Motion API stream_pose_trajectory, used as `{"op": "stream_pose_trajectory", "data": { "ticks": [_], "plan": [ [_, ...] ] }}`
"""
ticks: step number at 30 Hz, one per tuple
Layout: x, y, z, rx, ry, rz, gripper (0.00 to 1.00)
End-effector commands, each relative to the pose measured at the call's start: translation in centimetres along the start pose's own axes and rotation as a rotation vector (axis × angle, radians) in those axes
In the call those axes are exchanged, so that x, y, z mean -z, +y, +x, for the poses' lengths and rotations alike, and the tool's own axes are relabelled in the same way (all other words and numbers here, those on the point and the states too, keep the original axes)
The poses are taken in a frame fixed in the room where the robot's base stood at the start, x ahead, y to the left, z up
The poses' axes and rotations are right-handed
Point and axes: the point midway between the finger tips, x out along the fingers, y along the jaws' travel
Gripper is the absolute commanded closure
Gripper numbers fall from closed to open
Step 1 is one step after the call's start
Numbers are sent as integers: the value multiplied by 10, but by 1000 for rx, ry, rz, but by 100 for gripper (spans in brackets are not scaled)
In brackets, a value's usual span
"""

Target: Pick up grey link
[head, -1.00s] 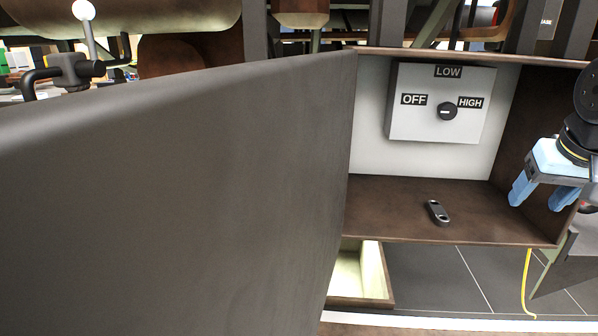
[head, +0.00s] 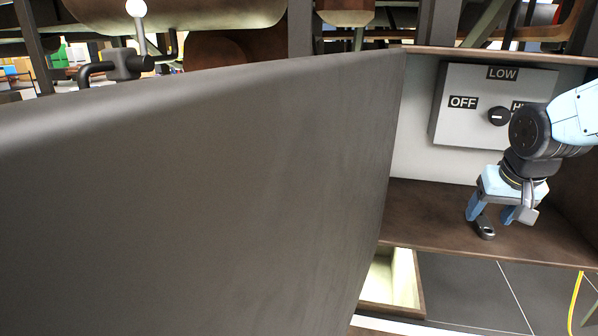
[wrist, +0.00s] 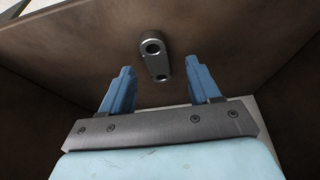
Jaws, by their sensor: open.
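The grey link (head: 485,228) is a small oblong piece with a hole at each end, lying on the brown floor of the open box. In the wrist view the two fingertips (wrist: 160,72) are on either side of the link's near end, with a gap on each side. In the head view the gripper hides part of the link.
A large dark door (head: 200,190) fills the left. A yellow cable (head: 574,300) hangs at lower right.

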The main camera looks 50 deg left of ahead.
Motion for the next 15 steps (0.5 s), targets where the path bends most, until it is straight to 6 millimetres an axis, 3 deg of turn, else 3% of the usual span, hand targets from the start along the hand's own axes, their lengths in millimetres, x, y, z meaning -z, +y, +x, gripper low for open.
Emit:
{"op": "stream_pose_trajectory", "data": {
  "ticks": [6,15],
  "plan": [
    [-1,1,22,-2,-2,2,38],
    [-1,2,23,-2,-1,2,38]
  ]
}}
